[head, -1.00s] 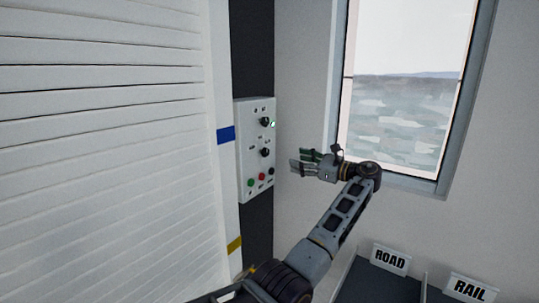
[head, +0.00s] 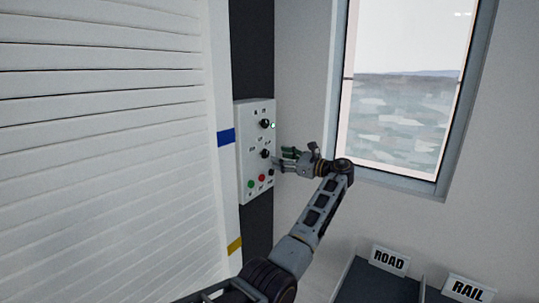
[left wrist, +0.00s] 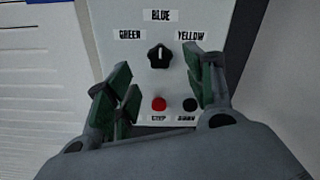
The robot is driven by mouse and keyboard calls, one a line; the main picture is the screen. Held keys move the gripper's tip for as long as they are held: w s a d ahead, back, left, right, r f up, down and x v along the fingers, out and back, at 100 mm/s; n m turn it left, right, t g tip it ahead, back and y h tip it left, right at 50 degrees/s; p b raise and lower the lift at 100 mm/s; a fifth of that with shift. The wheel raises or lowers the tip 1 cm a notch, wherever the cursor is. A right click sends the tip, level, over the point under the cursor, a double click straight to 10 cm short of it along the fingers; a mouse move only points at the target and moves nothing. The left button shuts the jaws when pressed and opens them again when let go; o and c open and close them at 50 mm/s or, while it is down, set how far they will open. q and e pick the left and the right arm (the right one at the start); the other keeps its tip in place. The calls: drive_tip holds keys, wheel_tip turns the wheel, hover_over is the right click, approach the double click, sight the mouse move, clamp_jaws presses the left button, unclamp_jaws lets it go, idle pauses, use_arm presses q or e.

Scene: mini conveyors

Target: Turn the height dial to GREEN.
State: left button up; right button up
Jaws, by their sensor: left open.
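The white control panel (head: 256,111) is on the dark wall strip beside the shutter. The height dial (left wrist: 160,56) is a black knob under the labels GREEN (left wrist: 130,35), BLUE (left wrist: 160,15) and YELLOW (left wrist: 190,36). Its white pointer line points up at BLUE. The dial also shows in the head view (head: 265,153), just left of my left gripper (head: 282,160). In the left wrist view my left gripper (left wrist: 158,85) is open, its green-padded fingers on either side below the dial, with nothing between them gripped. My right gripper is not in view.
Another black knob (head: 265,124) with a small light sits higher on the panel. A red button (left wrist: 159,103) and a black button (left wrist: 190,104) are below the dial. A white slatted shutter (head: 110,150) fills the left; ROAD (head: 389,260) and RAIL (head: 468,288) signs stand lower right.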

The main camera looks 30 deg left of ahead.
sight(267, 154)
use_arm(q)
drive_tip(key=shift+w+a+p, duration=0.2)
drive_tip(key=shift+a+p, duration=0.3)
drive_tip(key=shift+a, duration=2.55)
drive_tip(key=c, duration=1)
